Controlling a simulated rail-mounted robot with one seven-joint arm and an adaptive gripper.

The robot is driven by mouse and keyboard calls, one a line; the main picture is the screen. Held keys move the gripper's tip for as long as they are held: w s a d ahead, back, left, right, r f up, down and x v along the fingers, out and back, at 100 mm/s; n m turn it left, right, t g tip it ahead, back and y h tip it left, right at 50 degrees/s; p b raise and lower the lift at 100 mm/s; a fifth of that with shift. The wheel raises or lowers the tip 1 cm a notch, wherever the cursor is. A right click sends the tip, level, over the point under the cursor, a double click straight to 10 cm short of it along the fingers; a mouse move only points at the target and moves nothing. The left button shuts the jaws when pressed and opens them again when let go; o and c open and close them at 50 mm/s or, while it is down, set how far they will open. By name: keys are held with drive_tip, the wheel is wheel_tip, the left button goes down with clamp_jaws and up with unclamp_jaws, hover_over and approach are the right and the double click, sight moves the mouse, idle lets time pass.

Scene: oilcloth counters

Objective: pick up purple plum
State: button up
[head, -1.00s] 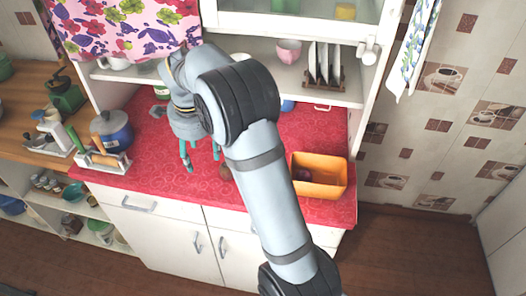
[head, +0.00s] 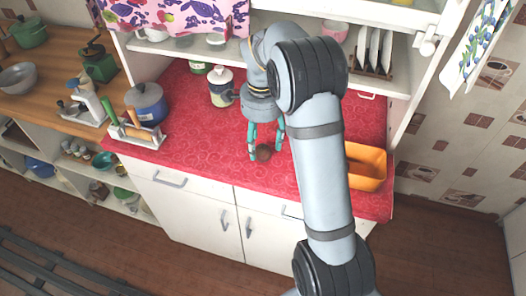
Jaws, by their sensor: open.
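My gripper (head: 266,148) is open, pointing down over the red counter (head: 195,125), with one teal finger on either side of a small dark brown round item (head: 263,154). I cannot tell whether the fingers touch it, or whether it is a plum. No clearly purple plum shows now. The orange bin (head: 368,182) stands at the right of the counter; my arm covers its left end, where a dark purple round thing showed earlier.
A blue pot (head: 147,104) and a rack with green- and orange-handled tools (head: 135,133) stand at the left. A white canister (head: 221,88) is behind my gripper. A shelf with a plate rack (head: 372,55) overhangs the counter's back.

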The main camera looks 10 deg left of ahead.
sight(263, 147)
drive_tip(key=f, duration=0.3)
drive_tip(key=f+p, duration=0.1)
drive_tip(key=shift+w+f, duration=0.2)
drive_tip(key=shift+w, duration=0.1)
drive_tip(key=shift+c, duration=0.7)
drive_tip(key=c, duration=1.1)
